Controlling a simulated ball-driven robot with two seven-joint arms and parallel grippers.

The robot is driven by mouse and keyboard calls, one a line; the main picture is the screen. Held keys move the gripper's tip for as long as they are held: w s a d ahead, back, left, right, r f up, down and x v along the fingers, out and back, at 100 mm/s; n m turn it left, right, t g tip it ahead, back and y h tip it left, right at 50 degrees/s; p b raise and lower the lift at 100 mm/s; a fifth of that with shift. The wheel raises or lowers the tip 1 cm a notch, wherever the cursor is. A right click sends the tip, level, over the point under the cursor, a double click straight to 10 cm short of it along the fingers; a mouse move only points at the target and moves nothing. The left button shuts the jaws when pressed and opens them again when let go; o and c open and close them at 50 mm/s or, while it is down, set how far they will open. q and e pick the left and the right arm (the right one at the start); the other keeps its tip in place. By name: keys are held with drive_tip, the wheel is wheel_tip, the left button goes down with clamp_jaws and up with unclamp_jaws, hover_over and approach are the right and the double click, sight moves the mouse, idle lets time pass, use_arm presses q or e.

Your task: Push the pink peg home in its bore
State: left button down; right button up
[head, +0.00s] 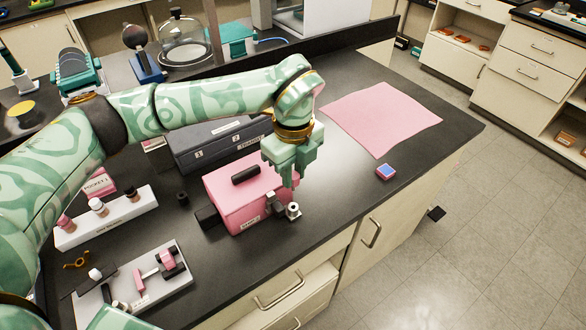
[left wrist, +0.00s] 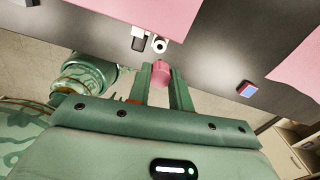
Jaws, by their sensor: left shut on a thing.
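My left gripper (head: 289,181) points down just above the front right corner of a pink box (head: 228,212) on the black bench. In the left wrist view, its fingers (left wrist: 160,88) are shut on the pink peg (left wrist: 161,72), a short pink cylinder between the tips. The fingers hide the peg in the head view. A silver ring with a dark hole, apparently the bore (head: 293,210), stands beside the box close under the fingertips. It also shows in the left wrist view (left wrist: 159,45), apart from the peg in the picture. My right gripper is not in view.
A dark grey case (head: 195,150) stands behind the pink box. A white vial rack (head: 107,218) and a grey tray (head: 165,290) with pink parts lie to the left. A pink sheet (head: 380,115) and a small blue block (head: 386,172) lie right, with bare bench between.

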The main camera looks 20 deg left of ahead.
sight(293, 190)
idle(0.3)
use_arm(q)
wheel_tip(293, 190, down, 4)
drive_tip(key=shift+f+b, duration=0.25)
drive_tip(key=shift+b, duration=0.65)
drive_tip(key=shift+f, duration=0.3)
drive_tip(key=shift+f, duration=0.3)
drive_tip(key=shift+f+b, duration=0.7)
drive_tip(key=shift+f, duration=0.85)
